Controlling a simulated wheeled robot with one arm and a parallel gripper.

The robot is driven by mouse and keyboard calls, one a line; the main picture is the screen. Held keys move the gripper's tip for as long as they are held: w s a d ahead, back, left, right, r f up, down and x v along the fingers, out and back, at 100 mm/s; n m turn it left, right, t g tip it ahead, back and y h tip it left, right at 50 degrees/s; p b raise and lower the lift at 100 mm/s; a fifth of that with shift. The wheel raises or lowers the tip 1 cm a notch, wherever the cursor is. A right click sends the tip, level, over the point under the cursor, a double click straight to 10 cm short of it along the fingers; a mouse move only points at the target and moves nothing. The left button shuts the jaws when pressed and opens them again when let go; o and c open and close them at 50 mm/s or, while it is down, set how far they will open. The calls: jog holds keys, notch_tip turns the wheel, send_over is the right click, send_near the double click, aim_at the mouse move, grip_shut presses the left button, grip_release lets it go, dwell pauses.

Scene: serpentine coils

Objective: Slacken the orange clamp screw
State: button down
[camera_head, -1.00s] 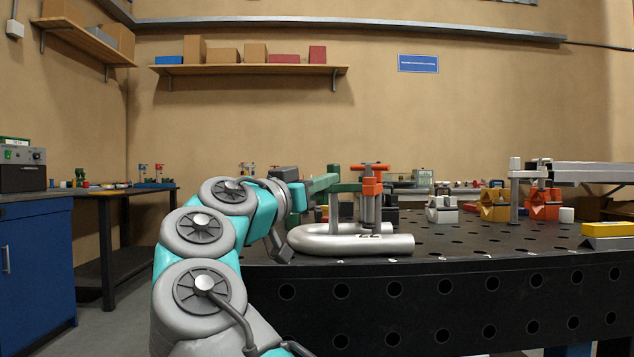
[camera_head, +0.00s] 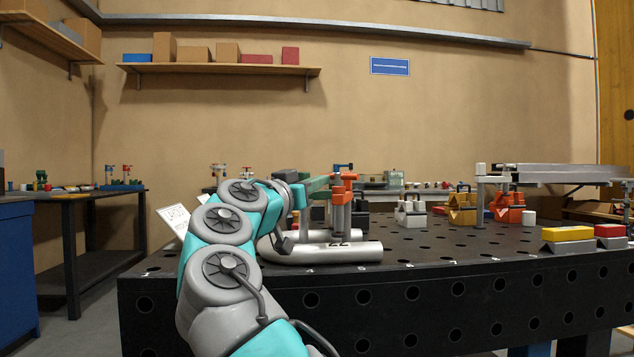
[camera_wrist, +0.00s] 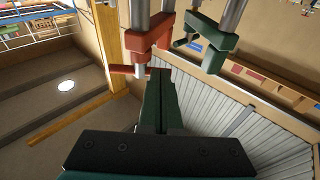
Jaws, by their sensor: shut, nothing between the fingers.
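The orange clamp (camera_head: 341,191) stands above the bent silver tube (camera_head: 320,254) near the table's front edge. In the wrist view, the orange clamp (camera_wrist: 150,42) is at upper centre, with its thin orange screw bar (camera_wrist: 125,70) reaching sideways. A dark green clamp (camera_wrist: 212,45) is just right of it. My gripper (camera_wrist: 161,78) is shut and empty, its green fingers together. Its tips lie close to the right end of the orange bar; I cannot tell whether they touch. In the head view, my gripper (camera_head: 318,186) reaches in from the left beside the orange clamp.
The dark perforated table (camera_head: 450,245) holds several blocks and fixtures to the right, including a grey one (camera_head: 410,213) and a yellow one (camera_head: 462,209). A long silver beam (camera_head: 560,174) runs over the right side. A side table (camera_head: 80,192) stands at left.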

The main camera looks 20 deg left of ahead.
jog(key=w+h+p, duration=0.1)
jog(key=p, duration=0.2)
jog(key=w+m+h+p, duration=0.1)
jog(key=p, duration=0.2)
jog(key=shift+w+a+r+p, duration=0.1)
jog(key=shift+a+r+p, duration=0.05)
jog(key=shift+a+p, duration=0.15)
